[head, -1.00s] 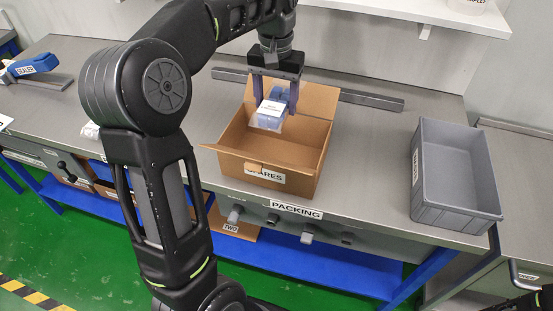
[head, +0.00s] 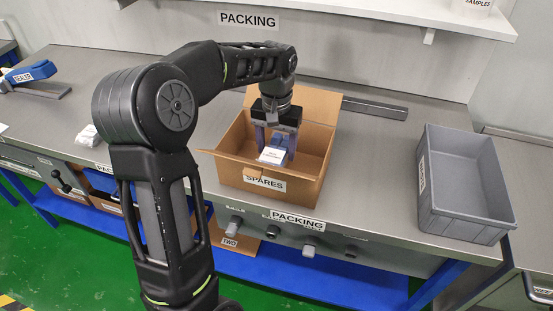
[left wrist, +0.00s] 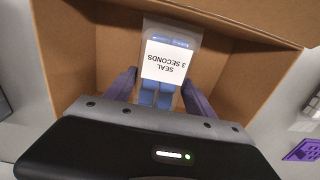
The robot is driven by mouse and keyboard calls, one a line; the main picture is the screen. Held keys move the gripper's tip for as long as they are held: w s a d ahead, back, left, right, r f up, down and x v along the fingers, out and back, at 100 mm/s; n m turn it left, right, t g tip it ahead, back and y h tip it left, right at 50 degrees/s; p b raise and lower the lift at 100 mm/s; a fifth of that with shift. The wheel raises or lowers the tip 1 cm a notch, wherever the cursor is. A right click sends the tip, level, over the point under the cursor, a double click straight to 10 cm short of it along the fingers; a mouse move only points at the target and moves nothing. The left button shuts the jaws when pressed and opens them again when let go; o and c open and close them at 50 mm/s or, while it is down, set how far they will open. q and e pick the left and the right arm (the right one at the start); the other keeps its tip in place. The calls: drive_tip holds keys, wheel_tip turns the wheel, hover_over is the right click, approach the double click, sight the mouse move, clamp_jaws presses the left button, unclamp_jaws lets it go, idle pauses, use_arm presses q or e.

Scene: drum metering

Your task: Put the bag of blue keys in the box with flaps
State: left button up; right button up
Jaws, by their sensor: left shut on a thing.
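The box with flaps (head: 231,172) is an open cardboard box labelled SPARES, standing on the bench with its flaps folded out. My left gripper (head: 276,150) points down inside the box opening, shut on the bag of blue keys (head: 272,155). The bag is clear with a white label. In the left wrist view the bag (left wrist: 166,61) hangs between the two fingers, its label reading SEAL 3 SECONDS and blue shapes showing through. The box walls (left wrist: 237,75) surround it there. I cannot tell whether the bag touches the box floor. My right gripper is out of view.
A grey empty bin (head: 430,205) stands on the bench to the right. A blue sealer (head: 30,72) is at the far left, and a small white packet (head: 88,135) lies left of my arm. A metal bar (head: 375,108) lies behind the box. The bench between box and bin is clear.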

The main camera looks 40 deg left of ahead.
sight(277, 147)
use_arm(q)
drive_tip(key=shift+f, duration=2.2)
drive_tip(key=shift+f, duration=0.15)
drive_tip(key=o, duration=1.6)
wheel_tip(277, 147, up, 12)
drive_tip(key=shift+r, duration=0.15)
